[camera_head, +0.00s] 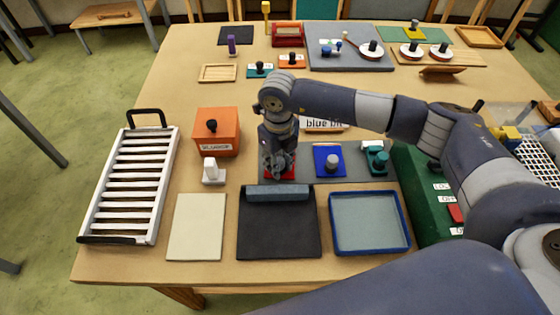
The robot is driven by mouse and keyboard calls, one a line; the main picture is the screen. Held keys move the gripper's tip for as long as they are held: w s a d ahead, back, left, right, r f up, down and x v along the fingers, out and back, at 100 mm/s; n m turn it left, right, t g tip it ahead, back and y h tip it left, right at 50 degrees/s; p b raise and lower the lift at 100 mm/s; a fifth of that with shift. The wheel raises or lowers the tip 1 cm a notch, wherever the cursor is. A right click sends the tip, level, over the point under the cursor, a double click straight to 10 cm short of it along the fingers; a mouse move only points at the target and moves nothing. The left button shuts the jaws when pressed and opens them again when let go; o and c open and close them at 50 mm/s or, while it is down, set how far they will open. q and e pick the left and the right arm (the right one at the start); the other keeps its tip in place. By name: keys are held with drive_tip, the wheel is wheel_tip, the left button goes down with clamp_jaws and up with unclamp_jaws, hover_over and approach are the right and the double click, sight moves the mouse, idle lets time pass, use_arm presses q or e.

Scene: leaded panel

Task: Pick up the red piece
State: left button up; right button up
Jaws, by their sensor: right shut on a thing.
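The red piece (266,173) lies on the grey strip in the middle of the table, left of a blue piece (326,152) with a grey knob. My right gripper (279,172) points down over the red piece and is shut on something. The gripper covers most of the piece, so its knob is hidden. I cannot tell whether the piece is lifted off the strip. My left gripper is not in view.
An orange box (217,143) and a white knobbed block (213,178) stand left of the gripper. A white slatted rack (125,198) is far left. In front lie a dark mat (278,235) and a blue-rimmed tray (370,250). A teal piece (376,158) stands right.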

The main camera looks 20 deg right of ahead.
sight(279, 160)
wheel_tip(279, 160, up, 9)
drive_tip(key=b, duration=0.3)
drive_tip(key=shift+r, duration=0.55)
drive_tip(key=shift+o, duration=1.4)
drive_tip(key=shift+c, duration=1.4)
